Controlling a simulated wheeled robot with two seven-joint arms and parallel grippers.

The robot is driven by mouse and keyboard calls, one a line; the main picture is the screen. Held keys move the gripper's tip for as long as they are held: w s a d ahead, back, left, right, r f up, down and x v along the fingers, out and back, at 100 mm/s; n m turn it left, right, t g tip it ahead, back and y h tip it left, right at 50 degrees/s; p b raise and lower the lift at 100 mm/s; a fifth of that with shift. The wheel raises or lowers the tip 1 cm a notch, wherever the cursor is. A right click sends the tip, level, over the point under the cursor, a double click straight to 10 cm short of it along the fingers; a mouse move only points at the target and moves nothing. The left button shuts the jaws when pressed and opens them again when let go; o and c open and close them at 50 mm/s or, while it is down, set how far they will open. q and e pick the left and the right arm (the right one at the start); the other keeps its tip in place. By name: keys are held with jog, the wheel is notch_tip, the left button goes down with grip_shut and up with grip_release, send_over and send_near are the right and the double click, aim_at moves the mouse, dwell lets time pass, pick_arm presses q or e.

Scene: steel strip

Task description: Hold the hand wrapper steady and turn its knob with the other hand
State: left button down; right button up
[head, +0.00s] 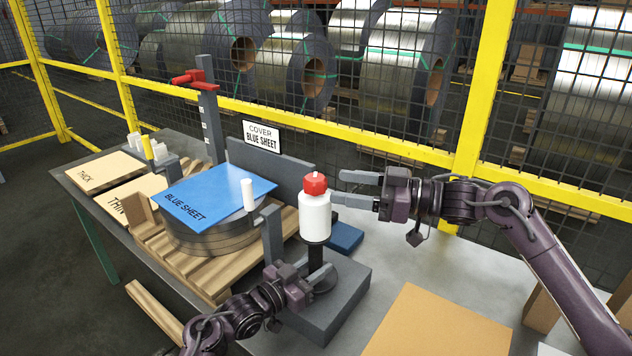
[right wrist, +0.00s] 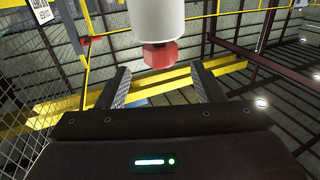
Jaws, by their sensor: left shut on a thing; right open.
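The hand wrapper, a white cylinder (head: 314,218) with a red knob (head: 315,183) on top, stands upright over a dark stem above a grey block. My left gripper (head: 295,242) is at its lower part, shut on the wrapper's stem; the exact contact is partly hidden. My right gripper (head: 340,188) is open, its fingers pointing left at the wrapper's right side near knob height. In the right wrist view the red knob (right wrist: 160,54) shows just ahead of the space between the open fingers (right wrist: 160,85), with the white cylinder (right wrist: 157,18) behind it.
A blue sheet (head: 215,190) labelled BLUE SHEET lies on a steel coil on a wooden pallet (head: 160,240). A small white cylinder (head: 247,194) stands near its edge. A yellow mesh fence (head: 400,152) runs behind the table.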

aim_at(316, 182)
jog(key=x, duration=0.6)
jog(key=shift+a, duration=0.3)
jog(key=c, duration=1)
